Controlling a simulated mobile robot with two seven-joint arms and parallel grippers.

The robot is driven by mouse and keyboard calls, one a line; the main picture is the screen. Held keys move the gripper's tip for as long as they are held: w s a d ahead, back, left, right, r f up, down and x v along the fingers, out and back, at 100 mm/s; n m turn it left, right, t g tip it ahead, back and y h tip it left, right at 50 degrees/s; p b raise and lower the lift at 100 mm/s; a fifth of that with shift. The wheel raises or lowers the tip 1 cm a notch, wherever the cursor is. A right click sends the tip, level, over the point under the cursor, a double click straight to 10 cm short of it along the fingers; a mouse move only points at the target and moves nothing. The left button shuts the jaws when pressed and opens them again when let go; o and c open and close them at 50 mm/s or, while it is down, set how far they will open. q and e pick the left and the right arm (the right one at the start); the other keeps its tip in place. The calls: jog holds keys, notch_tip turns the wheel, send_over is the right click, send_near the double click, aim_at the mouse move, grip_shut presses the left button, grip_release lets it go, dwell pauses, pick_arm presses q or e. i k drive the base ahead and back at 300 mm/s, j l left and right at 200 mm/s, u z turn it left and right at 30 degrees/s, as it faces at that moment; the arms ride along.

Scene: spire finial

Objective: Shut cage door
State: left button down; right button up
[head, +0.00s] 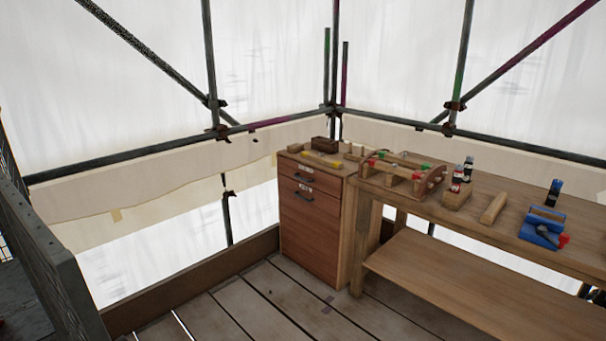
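A dark grey metal panel (42,255) with a thick top rail stands upright at the left edge of the head view. It may be part of the cage or its door, but most of it is cut off by the frame. I cannot tell whether the door is open or shut, and no handle or latch shows clearly. Neither of my grippers is in view.
A wooden drawer cabinet (309,232) and a workbench (490,215) with tools stand at the right. Scaffold poles (211,65) and white sheeting (270,60) enclose the corner. The plank floor (240,306) between the panel and cabinet is clear.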

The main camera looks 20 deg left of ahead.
aim_at(29, 229)
jog(key=i+u, duration=0.15)
jog(key=u, duration=0.3)
jog(key=i+l+u, duration=0.1)
jog(key=u, duration=0.35)
jog(key=i+l+u, duration=0.1)
jog(key=u, duration=0.35)
jog(key=i+l+u, duration=0.1)
jog(key=u, duration=0.3)
jog(key=i+l+u, duration=0.1)
jog(key=l+u, duration=0.15)
jog(key=u, duration=0.15)
jog(key=l+u, duration=0.2)
jog(key=u, duration=0.2)
jog(key=i+l+u, duration=0.1)
jog(key=l+u, duration=0.15)
jog(key=i+l+u, duration=0.1)
jog(key=l+u, duration=0.15)
jog(key=k+l+u, duration=0.1)
jog(key=k+l, duration=0.15)
jog(key=k, duration=0.35)
jog(key=k+l+u, duration=0.15)
jog(key=k, duration=0.45)
jog(key=i+j, duration=0.15)
jog(key=i, duration=0.15)
jog(key=i+j, duration=0.15)
jog(key=i, duration=0.15)
